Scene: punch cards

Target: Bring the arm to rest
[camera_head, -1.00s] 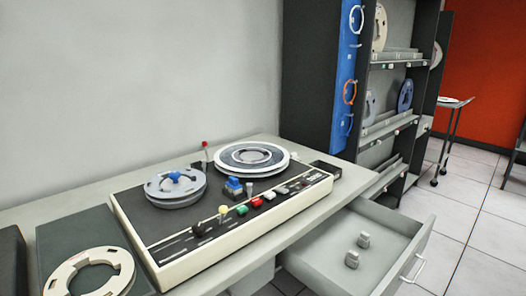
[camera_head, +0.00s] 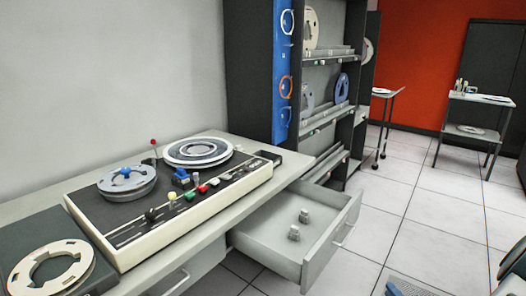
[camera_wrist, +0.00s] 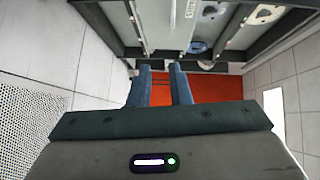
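My gripper (camera_wrist: 161,68) shows in the wrist view as two blue fingers with a clear gap between them. It is open, and nothing is between the fingers. Beyond the fingers is the red wall (camera_wrist: 193,92), with the shelving (camera_wrist: 232,58) at the upper right. The gripper touches nothing that I can see. I cannot make out its fingertips in the head view.
A tape deck (camera_head: 132,240) with two reels stands on the grey desk (camera_head: 37,207) at left. An open drawer (camera_head: 330,243) holding two small grey pieces juts from the desk. A shelf rack (camera_head: 247,75) and a side table (camera_head: 483,98) stand behind.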

